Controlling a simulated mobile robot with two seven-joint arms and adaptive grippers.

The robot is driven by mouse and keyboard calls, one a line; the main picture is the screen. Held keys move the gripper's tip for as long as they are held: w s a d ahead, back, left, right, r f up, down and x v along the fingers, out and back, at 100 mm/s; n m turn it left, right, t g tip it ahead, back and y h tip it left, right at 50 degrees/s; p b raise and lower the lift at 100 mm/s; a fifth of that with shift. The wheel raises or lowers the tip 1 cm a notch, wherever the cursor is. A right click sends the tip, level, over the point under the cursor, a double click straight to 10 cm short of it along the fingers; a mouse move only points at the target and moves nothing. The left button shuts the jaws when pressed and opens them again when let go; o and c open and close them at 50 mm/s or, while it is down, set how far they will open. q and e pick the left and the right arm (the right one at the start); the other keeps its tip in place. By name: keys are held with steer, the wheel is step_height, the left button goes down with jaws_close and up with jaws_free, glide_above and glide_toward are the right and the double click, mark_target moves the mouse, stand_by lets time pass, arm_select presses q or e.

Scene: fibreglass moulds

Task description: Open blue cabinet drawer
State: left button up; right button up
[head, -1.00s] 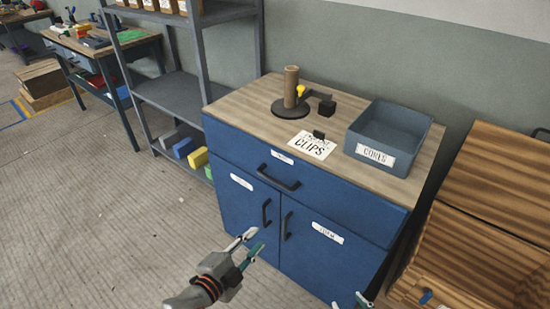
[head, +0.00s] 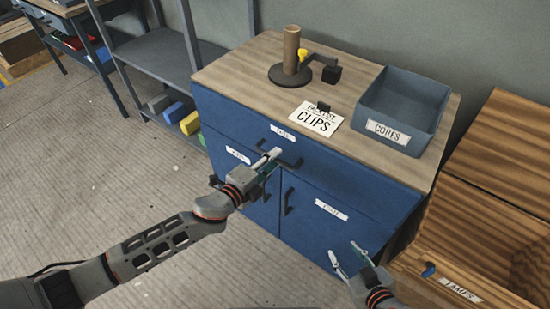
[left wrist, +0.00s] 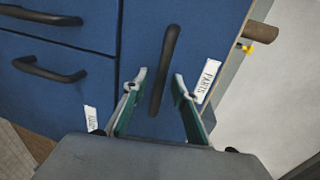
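The blue cabinet (head: 290,245) has a wide top drawer (head: 350,175) above two doors. The drawer looks shut, flush with the front. Its dark bar handle (head: 289,162) is partly covered by my left gripper (head: 269,160) in the head view. In the left wrist view, the handle (left wrist: 166,65) runs between the two spread fingers of my left gripper (left wrist: 160,78). The fingers are open, one on each side of it; contact does not show. My right gripper (head: 350,256) is open and empty in front of the right door, low in the head view.
On the cabinet top stand a blue-grey bin (head: 405,105), a clips card (head: 317,119) and a dark round stand with a brown cylinder (head: 291,50). A wooden crate (head: 480,255) stands close at right. Grey shelving (head: 165,75) is at left. The floor in front is clear.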

arm_select(q)
steer(key=shift+w+d+f, duration=0.1)
steer(key=shift+w+d, duration=0.25)
steer(key=shift+w, duration=0.1)
jaws_close()
